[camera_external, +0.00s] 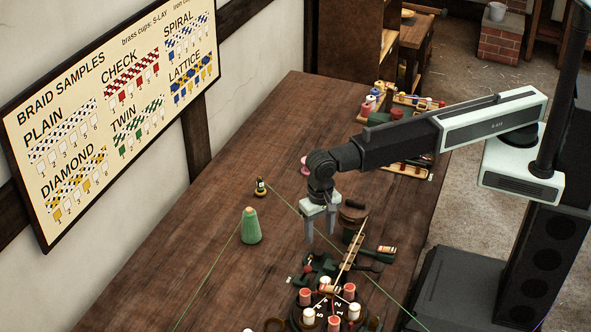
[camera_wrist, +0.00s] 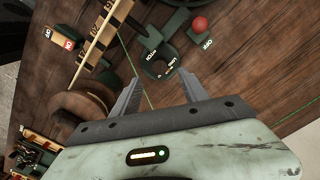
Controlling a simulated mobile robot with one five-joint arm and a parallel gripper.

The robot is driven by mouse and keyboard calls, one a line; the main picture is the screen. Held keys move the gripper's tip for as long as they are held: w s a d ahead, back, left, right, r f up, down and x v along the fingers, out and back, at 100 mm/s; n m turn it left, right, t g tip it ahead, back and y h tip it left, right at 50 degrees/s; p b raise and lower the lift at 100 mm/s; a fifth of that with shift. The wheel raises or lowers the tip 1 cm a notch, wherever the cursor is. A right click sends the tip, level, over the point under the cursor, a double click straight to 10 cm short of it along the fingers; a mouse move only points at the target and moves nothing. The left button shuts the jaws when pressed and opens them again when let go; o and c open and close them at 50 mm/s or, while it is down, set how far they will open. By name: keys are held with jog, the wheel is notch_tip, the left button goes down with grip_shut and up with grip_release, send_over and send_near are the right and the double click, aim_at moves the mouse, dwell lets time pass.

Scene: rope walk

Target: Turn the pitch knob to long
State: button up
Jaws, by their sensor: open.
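In the wrist view the dark green pitch control (camera_wrist: 157,64) lies just beyond my fingertips, with the words PITCH and LONG lettered on it. Its exact setting is too small to read. My gripper (camera_wrist: 161,84) is open, its two fingers apart with nothing between them. In the outside view my gripper (camera_external: 319,238) points down over the table, close above the dark green machine parts (camera_external: 318,263). The knob itself is too small to make out there.
A red ball (camera_wrist: 199,24) sits beside an OFF label. An on/off switch (camera_wrist: 62,38) and a wooden spool (camera_wrist: 82,108) are at left. The bobbin carousel (camera_external: 330,312) stands in front, a green cone (camera_external: 250,226) left. A thin green cord crosses the table.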

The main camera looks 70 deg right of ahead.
aim_at(319, 252)
notch_tip(319, 252, down, 8)
jog(key=b, duration=0.8)
jog(key=shift+d, duration=0.15)
jog(key=shift+r, duration=0.1)
grip_shut()
